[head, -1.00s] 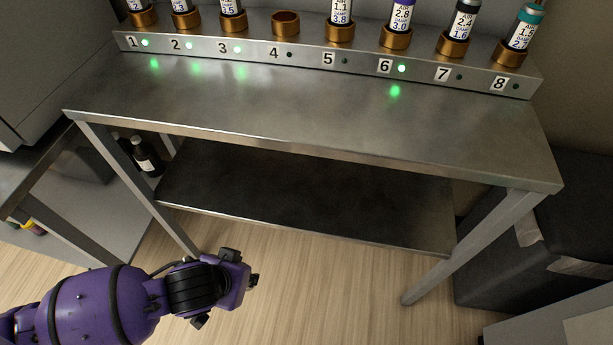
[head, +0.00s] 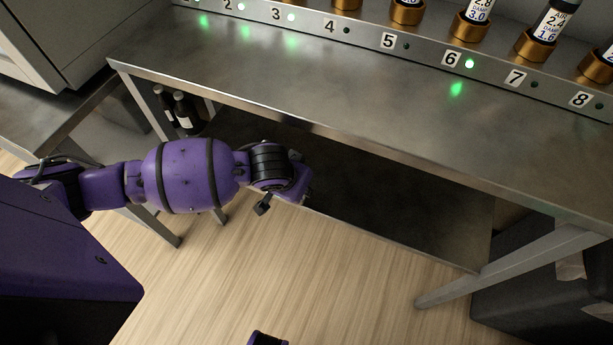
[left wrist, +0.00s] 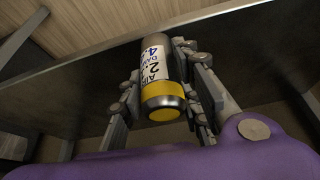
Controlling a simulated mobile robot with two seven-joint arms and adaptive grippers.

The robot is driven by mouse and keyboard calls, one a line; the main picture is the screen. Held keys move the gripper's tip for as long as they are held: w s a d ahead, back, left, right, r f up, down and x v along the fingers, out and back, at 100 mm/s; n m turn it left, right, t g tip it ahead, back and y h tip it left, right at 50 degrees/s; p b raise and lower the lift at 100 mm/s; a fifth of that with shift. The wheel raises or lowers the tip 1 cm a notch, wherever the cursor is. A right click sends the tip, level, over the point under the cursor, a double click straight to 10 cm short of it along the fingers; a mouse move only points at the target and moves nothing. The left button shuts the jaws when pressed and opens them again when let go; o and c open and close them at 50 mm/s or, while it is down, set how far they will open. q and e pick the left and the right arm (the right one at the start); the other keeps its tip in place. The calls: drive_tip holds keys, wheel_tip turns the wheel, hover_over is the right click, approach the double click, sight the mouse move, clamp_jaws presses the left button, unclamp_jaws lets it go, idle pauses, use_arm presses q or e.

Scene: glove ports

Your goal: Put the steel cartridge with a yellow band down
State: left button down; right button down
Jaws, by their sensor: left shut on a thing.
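The steel cartridge with a yellow band (left wrist: 162,90) is in the left wrist view, with its yellow-ringed end towards the camera and a white printed label beyond. My left gripper (left wrist: 165,72) is shut on it, with grey fingers on both sides. In the head view my left arm reaches in from the left to the bench's front edge. Its wrist hides the fingers and the cartridge there. I cannot see my right gripper.
The steel bench (head: 330,95) has a clear top before a numbered rack (head: 420,50) with bronze sockets, several holding cartridges. A lower shelf (head: 400,205) lies beneath. Dark bottles (head: 186,112) stand under the bench at left. A dark box (head: 540,285) stands at right.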

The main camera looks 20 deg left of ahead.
use_arm(q)
drive_tip(key=shift+w, duration=0.45)
drive_tip(key=w, duration=0.3)
drive_tip(key=shift+w+d+f+b, duration=0.2)
drive_tip(key=shift+d+f+b, duration=0.05)
drive_tip(key=shift+f+b, duration=0.1)
drive_tip(key=shift+f, duration=0.35)
drive_tip(key=c, duration=1.3)
unclamp_jaws()
drive_tip(key=shift+s+f, duration=0.1)
drive_tip(key=shift+f, duration=0.05)
